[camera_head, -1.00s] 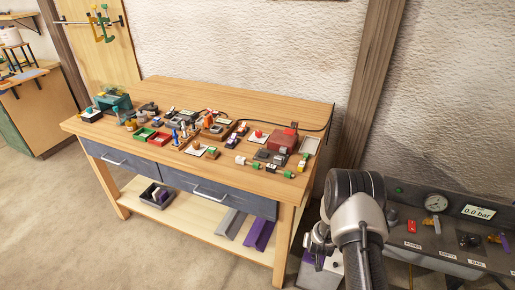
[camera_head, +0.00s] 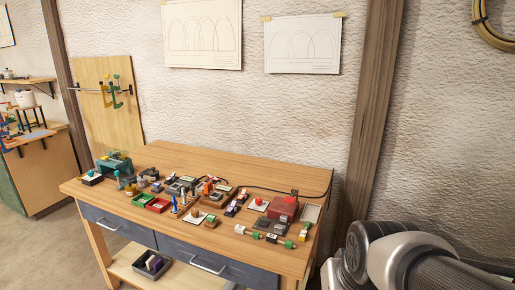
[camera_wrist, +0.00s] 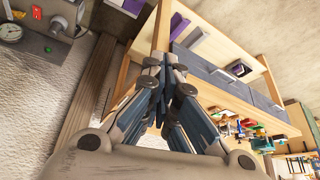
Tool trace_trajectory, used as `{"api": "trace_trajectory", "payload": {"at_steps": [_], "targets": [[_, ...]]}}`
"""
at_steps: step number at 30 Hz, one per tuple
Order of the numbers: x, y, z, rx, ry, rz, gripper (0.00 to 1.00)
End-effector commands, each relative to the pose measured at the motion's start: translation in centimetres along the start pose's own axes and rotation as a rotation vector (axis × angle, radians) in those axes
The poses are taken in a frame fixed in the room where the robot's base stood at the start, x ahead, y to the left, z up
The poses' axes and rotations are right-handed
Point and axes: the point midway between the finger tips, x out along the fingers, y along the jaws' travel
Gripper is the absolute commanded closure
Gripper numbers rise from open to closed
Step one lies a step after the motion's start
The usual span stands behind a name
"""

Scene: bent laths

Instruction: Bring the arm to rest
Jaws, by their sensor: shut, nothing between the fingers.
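My gripper (camera_wrist: 165,75) shows in the wrist view, with its fingers drawn together and nothing between them. Beyond it in that view is the workbench, seen tilted, and the fingers appear apart from it. In the head view my arm is at the lower right corner, to the right of the wooden workbench (camera_head: 165,157). The gripper itself is out of the head view.
A dark bin (camera_head: 152,264) sits on the lower shelf. A wooden post (camera_head: 372,110) stands behind the bench's right end.

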Motion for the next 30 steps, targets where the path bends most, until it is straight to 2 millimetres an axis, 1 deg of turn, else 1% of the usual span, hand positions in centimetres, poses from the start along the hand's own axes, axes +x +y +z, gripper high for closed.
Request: {"api": "trace_trajectory", "payload": {"at_steps": [1, 3, 6, 9, 12, 15, 30], "targets": [[-2.0, -0.1, 1.7, -0.01, 0.005, -0.001, 1.0], [-3.9, -0.2, 4.2, -0.022, -0.004, -0.001, 1.0], [-5.9, -0.1, 7.5, -0.036, -0.016, 0.001, 1.0], [-7.1, -0.1, 10.0, -0.046, -0.026, 0.004, 1.0], [-7.7, 0.0, 11.6, -0.052, -0.035, 0.006, 1.0], [-7.9, 0.1, 12.2, -0.055, -0.038, 0.006, 1.0], [-7.9, 0.1, 12.2, -0.055, -0.038, 0.006, 1.0]]}}
